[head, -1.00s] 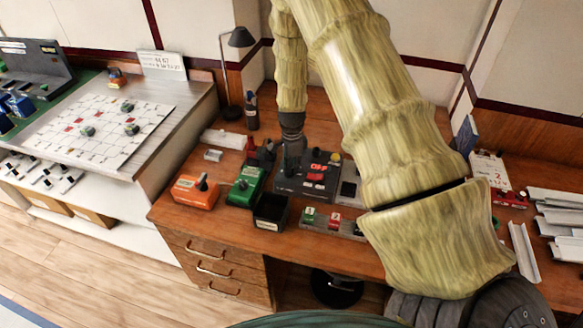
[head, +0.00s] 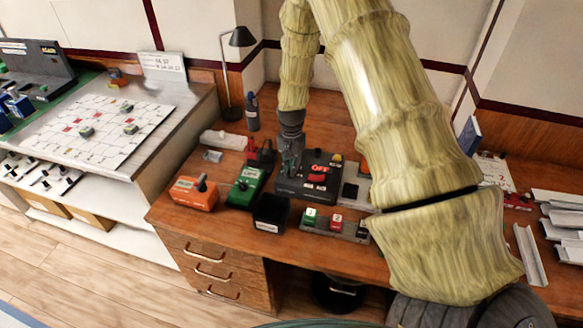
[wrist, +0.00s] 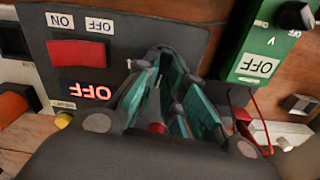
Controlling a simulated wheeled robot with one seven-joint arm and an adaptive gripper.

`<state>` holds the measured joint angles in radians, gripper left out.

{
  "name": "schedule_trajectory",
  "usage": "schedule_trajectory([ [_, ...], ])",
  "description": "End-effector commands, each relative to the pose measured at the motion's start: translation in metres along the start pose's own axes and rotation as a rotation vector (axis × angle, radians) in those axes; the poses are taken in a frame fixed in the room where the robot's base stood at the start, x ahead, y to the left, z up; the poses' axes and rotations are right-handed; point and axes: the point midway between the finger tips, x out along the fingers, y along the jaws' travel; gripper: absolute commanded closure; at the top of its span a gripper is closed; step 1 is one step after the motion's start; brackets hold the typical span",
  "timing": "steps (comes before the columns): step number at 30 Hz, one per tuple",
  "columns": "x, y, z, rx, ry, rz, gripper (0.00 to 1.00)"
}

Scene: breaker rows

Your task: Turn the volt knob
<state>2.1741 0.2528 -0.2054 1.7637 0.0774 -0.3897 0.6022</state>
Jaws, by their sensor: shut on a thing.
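A dark control box (head: 318,192) stands on the wooden desk, with a red switch (head: 316,177) and a lit red OFF display (head: 320,168). They also show upside down in the wrist view, the switch (wrist: 78,53) above the display (wrist: 85,89). My gripper (head: 290,171) is down at the left part of this box. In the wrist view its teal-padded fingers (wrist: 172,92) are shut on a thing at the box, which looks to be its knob. The fingers hide the knob, so its angle and label cannot be read.
A green box (head: 246,186) marked V and OFF, with a black knob (wrist: 295,15), stands close to the left of my gripper. An orange box (head: 194,194) is further left. A black bin (head: 270,214) and a switch strip (head: 334,224) lie in front.

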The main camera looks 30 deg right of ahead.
Motion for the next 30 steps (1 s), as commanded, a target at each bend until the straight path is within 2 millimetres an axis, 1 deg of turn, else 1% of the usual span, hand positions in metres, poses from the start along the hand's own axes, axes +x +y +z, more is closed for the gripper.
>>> schedule_trajectory([
  [30, -0.0003, -0.0055, 0.0026, -0.964, 0.0, 0.001, 1.0],
])
